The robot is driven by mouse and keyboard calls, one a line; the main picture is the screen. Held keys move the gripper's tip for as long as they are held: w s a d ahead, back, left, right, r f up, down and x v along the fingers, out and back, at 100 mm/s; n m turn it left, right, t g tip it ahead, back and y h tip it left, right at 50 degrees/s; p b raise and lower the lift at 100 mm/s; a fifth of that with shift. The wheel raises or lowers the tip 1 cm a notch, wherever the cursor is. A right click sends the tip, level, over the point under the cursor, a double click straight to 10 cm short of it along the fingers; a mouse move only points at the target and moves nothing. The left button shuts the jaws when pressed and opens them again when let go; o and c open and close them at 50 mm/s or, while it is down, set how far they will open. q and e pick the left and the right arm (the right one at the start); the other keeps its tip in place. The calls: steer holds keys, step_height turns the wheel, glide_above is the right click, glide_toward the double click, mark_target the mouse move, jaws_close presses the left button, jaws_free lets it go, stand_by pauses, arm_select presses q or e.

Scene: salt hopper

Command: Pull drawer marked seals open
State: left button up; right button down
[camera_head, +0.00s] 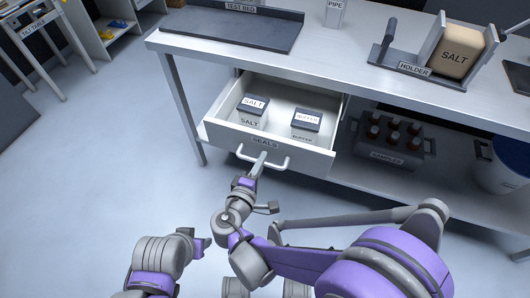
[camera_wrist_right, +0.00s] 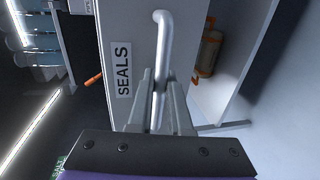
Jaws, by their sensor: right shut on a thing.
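The drawer marked SEALS (camera_head: 225,132) is pulled out from under the workbench, and its inside shows. It holds a box marked SALT (camera_head: 252,112) and a box marked BUFFER (camera_head: 305,125). My right gripper (camera_head: 258,168) is shut on the drawer's bar handle (camera_head: 281,164). In the right wrist view the fingers (camera_wrist_right: 160,100) close around the handle bar (camera_wrist_right: 163,35), beside the SEALS label (camera_wrist_right: 123,70). My left gripper (camera_head: 203,246) is low in the head view, apart from the drawer; its fingers are too unclear to judge.
The workbench top (camera_head: 340,50) carries a dark TEST BED tray (camera_head: 235,28), a holder (camera_head: 412,68) and a SALT block (camera_head: 458,52). A crate of bottles (camera_head: 388,148) and a bucket (camera_head: 502,165) stand on the shelf below. The floor left of the drawer is clear.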

steer(key=shift+s+a, duration=0.1)
steer(key=shift+s, duration=0.15)
steer(key=c, duration=0.8)
jaws_free()
steer(key=shift+c, duration=0.2)
arm_select(q)
steer(key=shift+s, duration=0.15)
